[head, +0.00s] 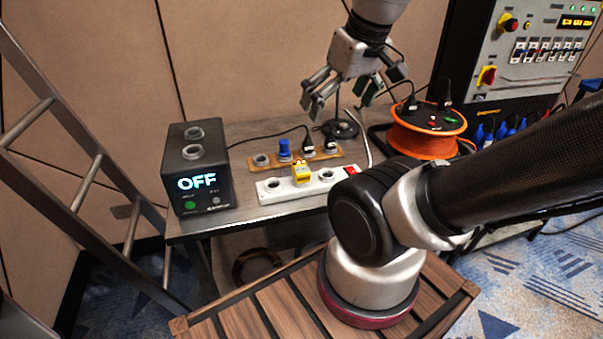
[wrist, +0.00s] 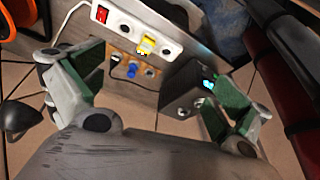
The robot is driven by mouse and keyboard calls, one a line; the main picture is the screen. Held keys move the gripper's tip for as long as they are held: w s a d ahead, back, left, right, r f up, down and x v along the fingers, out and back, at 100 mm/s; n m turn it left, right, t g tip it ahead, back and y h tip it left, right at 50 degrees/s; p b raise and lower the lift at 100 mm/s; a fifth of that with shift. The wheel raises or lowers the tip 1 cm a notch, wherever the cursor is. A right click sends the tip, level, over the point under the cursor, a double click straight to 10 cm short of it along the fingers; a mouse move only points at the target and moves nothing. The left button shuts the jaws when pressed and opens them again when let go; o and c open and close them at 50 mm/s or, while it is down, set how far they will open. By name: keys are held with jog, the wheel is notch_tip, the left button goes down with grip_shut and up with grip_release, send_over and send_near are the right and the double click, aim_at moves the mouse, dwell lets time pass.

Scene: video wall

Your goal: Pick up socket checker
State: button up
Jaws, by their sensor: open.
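The socket checker looks to be the small yellow block (head: 301,172) standing in the white power strip (head: 274,188) on the table. It also shows in the wrist view (wrist: 147,44), near the top centre. My gripper (head: 338,106) is open and empty, high above the back of the table, behind and above the yellow block. In the wrist view its green-padded fingers (wrist: 152,88) are wide apart, with the yellow block beyond them and apart from both.
A wooden socket board (head: 262,161) with a blue plug (head: 284,149) lies behind the strip. A black box reading OFF (head: 197,182) stands at left. A ladder (head: 77,145) leans at far left.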

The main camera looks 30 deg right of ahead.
jog(key=shift+d+f, duration=0.1)
jog(key=shift+f, duration=0.05)
jog(key=c, duration=0.4)
jog(key=n+g+y, duration=0.2)
jog(key=n+g, duration=0.2)
jog(key=n, duration=0.8)
send_over(301, 168)
jog(key=f, duration=1.3)
jog(key=d+f, duration=0.1)
jog(key=f, duration=0.6)
jog(key=shift+s, duration=0.25)
jog(key=shift+c, duration=0.2)
jog(key=shift+w+n, duration=0.3)
jog(key=shift+n, duration=0.8)
jog(key=shift+f, duration=0.3)
jog(key=f, duration=0.4)
jog(key=a+f, duration=0.1)
jog(key=f, duration=0.2)
jog(key=shift+f, duration=0.1)
